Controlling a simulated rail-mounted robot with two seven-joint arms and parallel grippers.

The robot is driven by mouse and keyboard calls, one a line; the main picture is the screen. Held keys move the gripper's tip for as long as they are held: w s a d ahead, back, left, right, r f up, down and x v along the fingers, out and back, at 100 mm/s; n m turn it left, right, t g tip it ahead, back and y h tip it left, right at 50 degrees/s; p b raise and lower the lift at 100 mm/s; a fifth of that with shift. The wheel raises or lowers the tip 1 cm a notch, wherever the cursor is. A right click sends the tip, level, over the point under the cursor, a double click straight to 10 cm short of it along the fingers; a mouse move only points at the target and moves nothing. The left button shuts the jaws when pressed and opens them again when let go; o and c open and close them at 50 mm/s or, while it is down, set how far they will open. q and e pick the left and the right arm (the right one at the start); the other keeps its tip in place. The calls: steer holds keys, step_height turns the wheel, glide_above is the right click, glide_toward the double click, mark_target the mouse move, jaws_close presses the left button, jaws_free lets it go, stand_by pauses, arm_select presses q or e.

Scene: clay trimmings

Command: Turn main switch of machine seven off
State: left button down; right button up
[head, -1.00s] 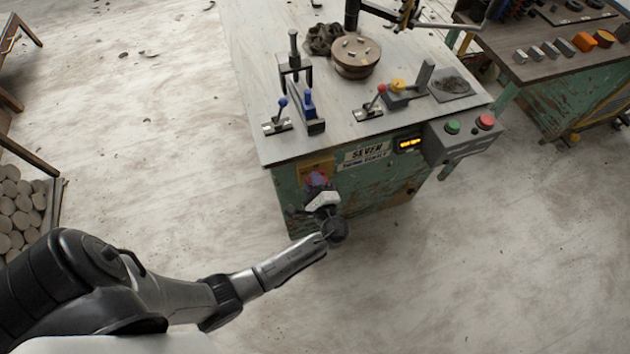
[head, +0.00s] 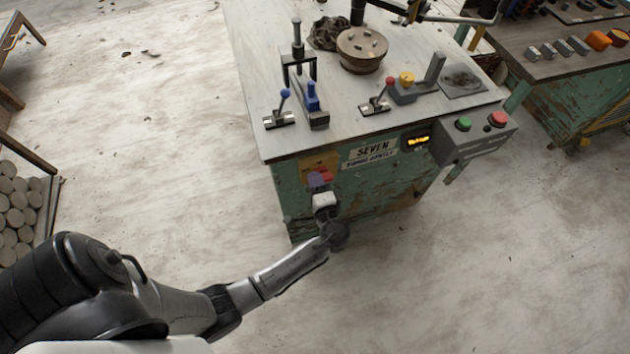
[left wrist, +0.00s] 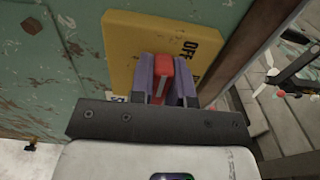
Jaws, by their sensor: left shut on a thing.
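Machine seven (head: 350,195) is a worn green cabinet with a grey top and a "SEVEN" label on its front. Its main switch is a red handle (head: 327,175) on a yellow plate (head: 319,160) at the left of that front. My left gripper (head: 319,181) reaches it from the front. In the left wrist view the red handle (left wrist: 159,78) stands between the two purple fingers (left wrist: 160,90), which are shut on it. "OFF" reads on the yellow plate (left wrist: 122,60), right of the handle; the rest of the lettering is mostly hidden. My right gripper is not in view.
On the top are levers with blue (head: 285,93) and red (head: 390,82) knobs and a round wooden disc (head: 362,50). A grey box with green and red buttons (head: 475,138) juts from the right corner. The floor in front is clear.

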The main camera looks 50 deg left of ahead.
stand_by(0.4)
arm_select(q)
steer(key=c, duration=1.1)
jaws_free()
steer(key=shift+d, duration=0.1)
steer(key=shift+s+d, duration=0.1)
steer(key=shift+d, duration=0.1)
steer(key=shift+p+v, duration=1.1)
steer(key=shift+v, duration=5.55)
steer(key=shift+a, duration=0.1)
